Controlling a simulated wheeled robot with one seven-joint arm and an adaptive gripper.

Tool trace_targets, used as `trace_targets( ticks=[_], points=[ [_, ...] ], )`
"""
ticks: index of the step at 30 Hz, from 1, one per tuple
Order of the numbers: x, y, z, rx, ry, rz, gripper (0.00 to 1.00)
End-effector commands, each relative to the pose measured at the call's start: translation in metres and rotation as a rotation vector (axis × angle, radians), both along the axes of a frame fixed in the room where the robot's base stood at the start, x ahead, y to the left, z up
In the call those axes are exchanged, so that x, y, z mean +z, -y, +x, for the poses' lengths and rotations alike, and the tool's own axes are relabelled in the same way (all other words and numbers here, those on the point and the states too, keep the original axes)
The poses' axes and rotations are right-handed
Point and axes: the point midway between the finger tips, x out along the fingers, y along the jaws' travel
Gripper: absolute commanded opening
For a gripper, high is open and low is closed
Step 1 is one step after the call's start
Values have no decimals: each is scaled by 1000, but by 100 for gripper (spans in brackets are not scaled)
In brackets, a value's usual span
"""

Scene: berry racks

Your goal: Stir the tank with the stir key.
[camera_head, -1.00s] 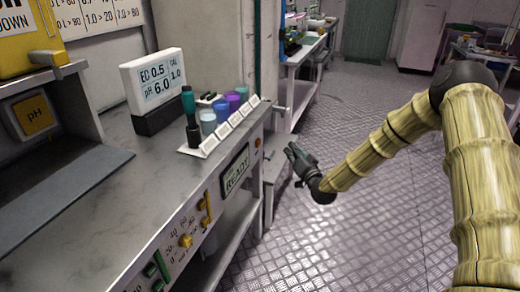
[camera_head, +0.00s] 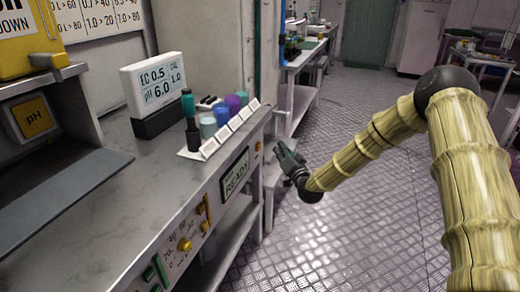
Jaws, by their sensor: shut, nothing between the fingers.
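The control panel (camera_head: 171,250) runs along the bench's front face. It carries a READY display (camera_head: 236,174), an orange round button (camera_head: 258,146) at its right end, a yellow dial (camera_head: 184,244), a yellow slider (camera_head: 204,215) and green keys (camera_head: 156,272) at the lower left. I cannot tell which of these is the stir key; their labels are too small to read. No tank is clearly recognisable. My gripper (camera_head: 282,149) is shut and empty, just right of the orange button in the picture, apparently apart from the panel.
A rack of coloured vials (camera_head: 221,115) with label cards stands on the bench top (camera_head: 150,165). Behind it is a white EC/pH meter (camera_head: 154,84). A yellow unit with a pH box (camera_head: 35,116) is at left. The metal floor (camera_head: 340,200) to the right is open.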

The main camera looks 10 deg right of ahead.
Motion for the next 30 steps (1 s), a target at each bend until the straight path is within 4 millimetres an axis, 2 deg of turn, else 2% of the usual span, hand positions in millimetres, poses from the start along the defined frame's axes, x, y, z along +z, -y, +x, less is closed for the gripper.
trace_targets(
  ticks=[6, 12, 30],
  points=[
    [-2, -20, 13, 1, 0, -1, 0],
    [-1, -31, 20, 1, -1, -1, 0],
    [-1, -34, 23, 0, -1, -1, 0]
  ],
)
